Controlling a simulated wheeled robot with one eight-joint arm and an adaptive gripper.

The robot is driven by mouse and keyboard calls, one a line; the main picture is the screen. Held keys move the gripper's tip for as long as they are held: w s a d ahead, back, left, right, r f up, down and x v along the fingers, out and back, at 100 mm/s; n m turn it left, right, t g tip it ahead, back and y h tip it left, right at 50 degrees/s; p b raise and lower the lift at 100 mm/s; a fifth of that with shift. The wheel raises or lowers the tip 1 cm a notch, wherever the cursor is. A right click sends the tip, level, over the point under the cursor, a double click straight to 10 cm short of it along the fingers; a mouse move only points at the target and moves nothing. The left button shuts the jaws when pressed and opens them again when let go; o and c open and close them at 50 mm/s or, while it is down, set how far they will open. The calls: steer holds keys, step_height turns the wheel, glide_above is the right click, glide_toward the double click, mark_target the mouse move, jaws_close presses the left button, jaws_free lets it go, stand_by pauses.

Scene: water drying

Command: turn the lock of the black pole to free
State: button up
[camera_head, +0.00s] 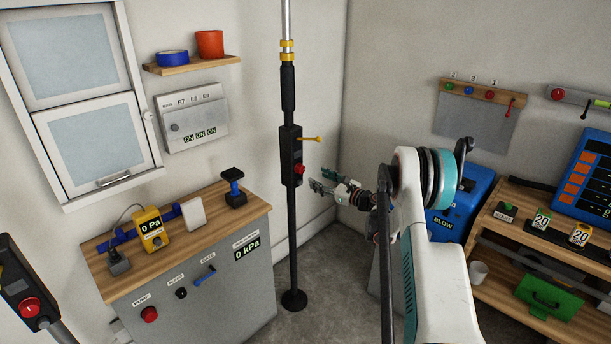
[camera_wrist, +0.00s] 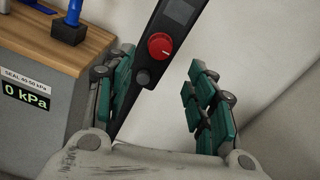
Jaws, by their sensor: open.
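The black pole (camera_head: 291,230) stands upright on a round foot near the room corner. My gripper (camera_head: 322,182) is open and empty, just right of the box and slightly below the red knob. In the wrist view the box lies between and beyond the green-padded fingers (camera_wrist: 158,95). The lever is not in the wrist view.
A grey cabinet with a wooden top (camera_head: 104,262) stands left of the pole, holding a yellow gauge (camera_head: 151,230) and a blue-and-black tool (camera_head: 233,186). A blue machine (camera_head: 462,205) and wooden shelf (camera_head: 545,215) are at right. Another black post with a red knob (camera_head: 29,307) is at lower left.

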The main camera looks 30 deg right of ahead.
mark_target(303, 170)
steer(key=b+x, duration=0.2)
steer(key=x, duration=0.6)
steer(key=shift+w+a, duration=0.1)
steer(key=shift+w, duration=0.15)
steer(key=c, duration=1.1)
